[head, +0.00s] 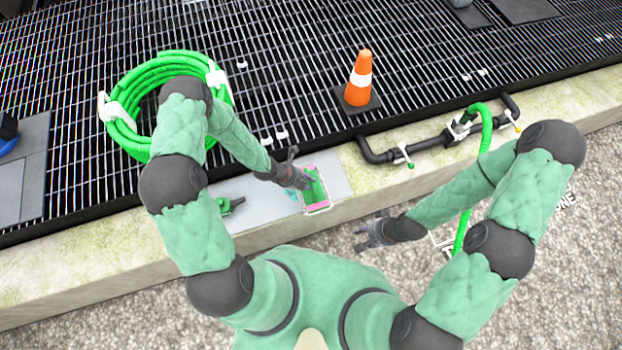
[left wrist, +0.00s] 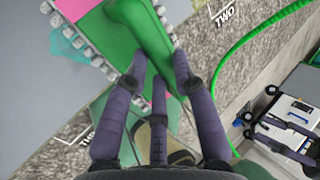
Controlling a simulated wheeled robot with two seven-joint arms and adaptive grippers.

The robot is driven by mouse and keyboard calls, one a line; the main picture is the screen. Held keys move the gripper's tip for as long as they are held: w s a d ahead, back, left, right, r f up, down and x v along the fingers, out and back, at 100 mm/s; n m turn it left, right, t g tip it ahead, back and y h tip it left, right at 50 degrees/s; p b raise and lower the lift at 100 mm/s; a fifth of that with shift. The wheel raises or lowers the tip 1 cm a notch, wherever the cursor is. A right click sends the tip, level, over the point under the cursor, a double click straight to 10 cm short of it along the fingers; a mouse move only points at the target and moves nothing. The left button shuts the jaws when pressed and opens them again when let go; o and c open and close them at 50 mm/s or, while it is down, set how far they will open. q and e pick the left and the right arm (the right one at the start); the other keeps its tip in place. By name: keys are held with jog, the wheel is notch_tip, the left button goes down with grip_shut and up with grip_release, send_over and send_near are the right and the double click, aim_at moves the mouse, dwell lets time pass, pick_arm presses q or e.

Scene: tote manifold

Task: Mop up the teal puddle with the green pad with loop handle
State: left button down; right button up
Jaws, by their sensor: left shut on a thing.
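The green pad with loop handle (head: 316,184) has a pink border and a pale edge. It is over the right part of the grey plate on the kerb; I cannot tell whether it touches the plate. My left gripper (head: 303,180) is shut on its green handle, which also shows in the left wrist view (left wrist: 138,35). The teal puddle (head: 292,195) shows as a small patch left of the pad. In the left wrist view the puddle (left wrist: 66,48) lies beside the pad's tufted edge, partly hidden by it. My right gripper (head: 370,234) is open and empty over the gravel.
A green fitting (head: 229,205) lies on the grey plate (head: 262,220) to the left. A coiled green hose (head: 125,82) and an orange cone (head: 360,80) stand on the black grating. A black pipe manifold (head: 430,149) with a green hose runs along the kerb at right.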

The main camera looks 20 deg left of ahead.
pick_arm(q)
jog(key=shift+f+b, duration=1.3)
jog(key=shift+f, duration=1.25)
jog(key=c, duration=2)
grip_release()
jog(key=shift+f+b, duration=0.85)
jog(key=shift+w, duration=0.1)
grip_shut()
